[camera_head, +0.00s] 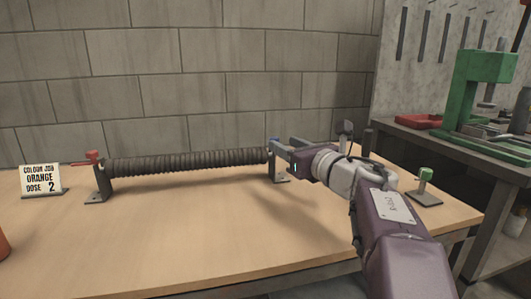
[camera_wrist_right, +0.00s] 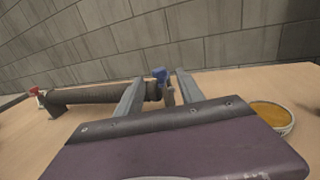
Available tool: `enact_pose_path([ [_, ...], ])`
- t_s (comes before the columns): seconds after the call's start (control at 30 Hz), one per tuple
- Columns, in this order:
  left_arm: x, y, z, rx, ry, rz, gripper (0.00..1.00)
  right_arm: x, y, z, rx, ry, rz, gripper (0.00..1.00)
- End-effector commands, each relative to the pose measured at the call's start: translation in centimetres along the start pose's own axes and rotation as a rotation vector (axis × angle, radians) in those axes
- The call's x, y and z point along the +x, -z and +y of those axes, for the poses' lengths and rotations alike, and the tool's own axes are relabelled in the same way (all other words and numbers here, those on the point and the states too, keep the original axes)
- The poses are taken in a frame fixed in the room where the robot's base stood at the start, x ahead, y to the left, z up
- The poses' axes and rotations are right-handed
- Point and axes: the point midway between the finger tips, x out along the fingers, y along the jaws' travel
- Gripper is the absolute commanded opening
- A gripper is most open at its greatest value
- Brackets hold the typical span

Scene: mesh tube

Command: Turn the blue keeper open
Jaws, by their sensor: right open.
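The blue keeper (camera_wrist_right: 160,74) sits at the top of the bracket at the right end of a dark ribbed mesh tube (camera_wrist_right: 95,95). In the head view only a small bit of the blue keeper (camera_head: 275,140) shows behind my gripper. My right gripper (camera_wrist_right: 160,78) is open, its two fingers on either side of the blue keeper; I cannot tell whether they touch it. In the head view the right gripper (camera_head: 279,148) reaches in from the right at the bracket. The tube (camera_head: 185,162) lies level between two brackets. My left gripper is not in view.
A red keeper (camera_head: 92,156) tops the left bracket. A sign card (camera_head: 41,179) reads "COLOUR JOB ORANGE DOSE 2". A green-topped stand (camera_head: 425,175) is right of my arm. A bowl with orange contents (camera_wrist_right: 272,114) shows at right. The table front (camera_head: 180,245) is clear.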

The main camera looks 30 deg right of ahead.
Motion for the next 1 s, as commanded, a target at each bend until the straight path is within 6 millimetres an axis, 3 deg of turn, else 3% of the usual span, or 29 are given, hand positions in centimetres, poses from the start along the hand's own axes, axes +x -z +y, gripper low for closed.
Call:
enact_pose_path([
  [0.17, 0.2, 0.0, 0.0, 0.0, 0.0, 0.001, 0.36, 1.5, 0.0, 0.1, 0.002, -0.004, 0.001, 0.45],
  [0.5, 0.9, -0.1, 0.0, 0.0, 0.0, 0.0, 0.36, 8.0, -0.1, 0.1, 0.002, -0.003, 0.001, 0.45],
  [0.87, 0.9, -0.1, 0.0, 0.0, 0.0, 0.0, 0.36, 9.1, -0.2, 0.1, 0.002, -0.001, 0.0, 0.45],
  [1.0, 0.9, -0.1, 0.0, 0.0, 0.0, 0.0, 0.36, 9.1, -0.2, 0.1, 0.002, -0.001, 0.0, 0.11],
])
